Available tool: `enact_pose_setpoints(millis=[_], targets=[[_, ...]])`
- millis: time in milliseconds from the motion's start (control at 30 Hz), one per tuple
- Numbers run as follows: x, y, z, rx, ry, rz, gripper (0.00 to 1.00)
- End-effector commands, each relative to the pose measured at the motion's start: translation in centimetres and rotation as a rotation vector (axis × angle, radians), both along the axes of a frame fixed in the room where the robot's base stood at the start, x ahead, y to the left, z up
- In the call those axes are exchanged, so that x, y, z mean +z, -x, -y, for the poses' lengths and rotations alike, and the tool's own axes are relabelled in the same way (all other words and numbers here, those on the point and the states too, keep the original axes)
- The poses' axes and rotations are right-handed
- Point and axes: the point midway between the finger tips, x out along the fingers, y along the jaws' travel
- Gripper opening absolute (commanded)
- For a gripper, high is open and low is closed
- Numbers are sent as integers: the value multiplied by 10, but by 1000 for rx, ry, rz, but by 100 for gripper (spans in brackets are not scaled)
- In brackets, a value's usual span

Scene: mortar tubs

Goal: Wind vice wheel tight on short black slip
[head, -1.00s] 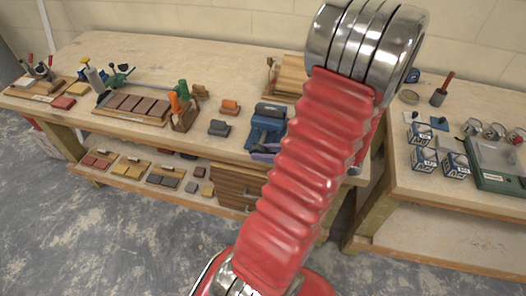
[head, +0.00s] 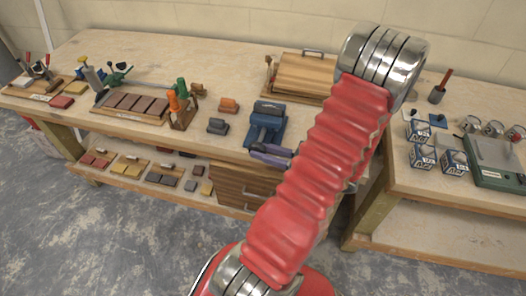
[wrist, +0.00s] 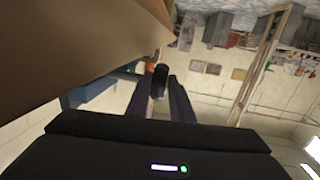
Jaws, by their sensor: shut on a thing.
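The blue vice (head: 267,124) stands at the front edge of the bench, and part of it shows at the left of the wrist view (wrist: 92,92). My gripper (head: 272,153) has purple fingers at the vice's front, low by the bench edge. In the wrist view the fingers (wrist: 158,88) are closed around a black rounded piece, which looks like part of the vice wheel (wrist: 159,74). The rest of the wheel is hidden. I cannot make out the short black slip between the vice jaws at this size.
A wooden box with a handle (head: 302,76) stands behind the vice. Grey (head: 217,126) and orange (head: 229,105) blocks and a rack of orange and green handled tools (head: 182,112) are to its left. A wooden drawer unit (head: 240,186) sits below. Blue-white boxes (head: 422,156) stand on the right bench.

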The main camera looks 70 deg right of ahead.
Motion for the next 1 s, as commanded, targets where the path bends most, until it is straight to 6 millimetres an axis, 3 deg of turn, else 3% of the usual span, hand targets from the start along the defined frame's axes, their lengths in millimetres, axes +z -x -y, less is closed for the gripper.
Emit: enact_pose_setpoints(millis=[200, 233, 467, 767, 1000], targets=[[-2, -1, -6, 12, -10, -1, 0], [-2, -1, -6, 12, -10, -1, 22], [-1, -1, -4, 10, -6, -2, 39], [0, 1, -3, 7, -2, -2, 39], [0, 16, -1, 5, 0, -2, 39]])
